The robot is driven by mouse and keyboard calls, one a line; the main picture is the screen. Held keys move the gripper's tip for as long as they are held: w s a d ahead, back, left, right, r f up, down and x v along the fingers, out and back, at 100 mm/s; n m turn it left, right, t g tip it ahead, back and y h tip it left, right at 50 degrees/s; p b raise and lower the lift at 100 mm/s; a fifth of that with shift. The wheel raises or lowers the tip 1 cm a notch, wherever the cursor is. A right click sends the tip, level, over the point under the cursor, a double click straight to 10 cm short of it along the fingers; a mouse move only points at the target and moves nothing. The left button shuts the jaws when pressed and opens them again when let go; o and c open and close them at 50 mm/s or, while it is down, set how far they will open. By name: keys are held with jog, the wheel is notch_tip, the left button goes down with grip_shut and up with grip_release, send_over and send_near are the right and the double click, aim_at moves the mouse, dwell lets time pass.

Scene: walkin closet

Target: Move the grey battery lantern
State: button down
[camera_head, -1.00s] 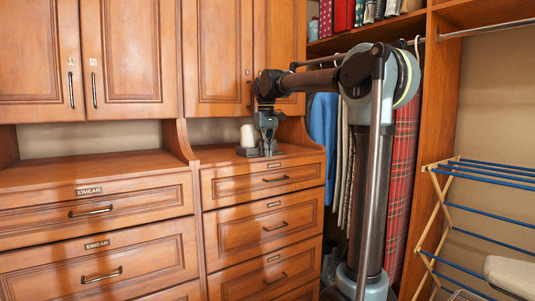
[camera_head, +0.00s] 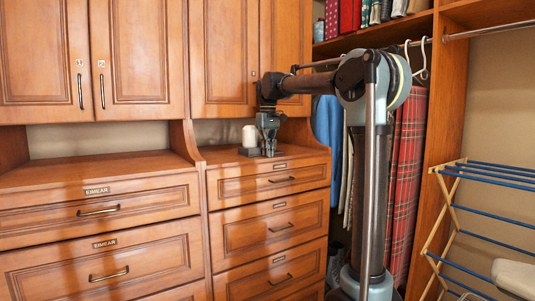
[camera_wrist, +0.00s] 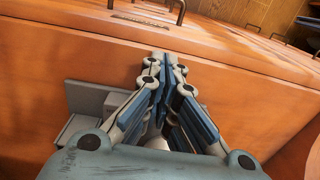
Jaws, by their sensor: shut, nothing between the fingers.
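A small pale, rounded cylinder (camera_head: 249,136) stands on the right-hand counter, just left of my gripper in the head view; I cannot tell if it is the grey battery lantern. My gripper (camera_head: 267,152) reaches down to the counter top there. In the wrist view my gripper (camera_wrist: 163,58) has its fingertips together, with nothing seen between them. A grey flat-sided object (camera_wrist: 88,97) lies left of the fingers in that view, partly hidden by them. A pale rounded part (camera_wrist: 154,128) shows between the finger links.
Upper cabinets (camera_head: 135,60) hang over the counter, and drawers (camera_head: 265,228) with protruding handles are below. Hanging clothes (camera_head: 405,185) are behind my arm. A folding drying rack (camera_head: 450,215) stands at the right. The left counter (camera_head: 90,175) is clear.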

aim_at(257, 148)
jog(key=shift+s+d, duration=1)
jog(key=shift+s, duration=0.1)
notch_tip(257, 148, up, 11)
jog(key=s+a, duration=0.2)
notch_tip(257, 148, down, 10)
jog(key=shift+a+f, duration=0.1)
jog(key=shift+f, duration=0.05)
jog(key=shift+w+a, duration=0.6)
jog(key=shift+w, duration=0.35)
jog(key=shift+w+a, duration=0.45)
jog(key=shift+w, duration=0.25)
jog(key=shift+w+r, duration=0.1)
jog(key=shift+r, duration=0.1)
jog(key=shift+w+a, duration=0.55)
jog(key=shift+w, duration=0.25)
jog(key=shift+w+a, duration=0.55)
jog(key=shift+w, duration=0.2)
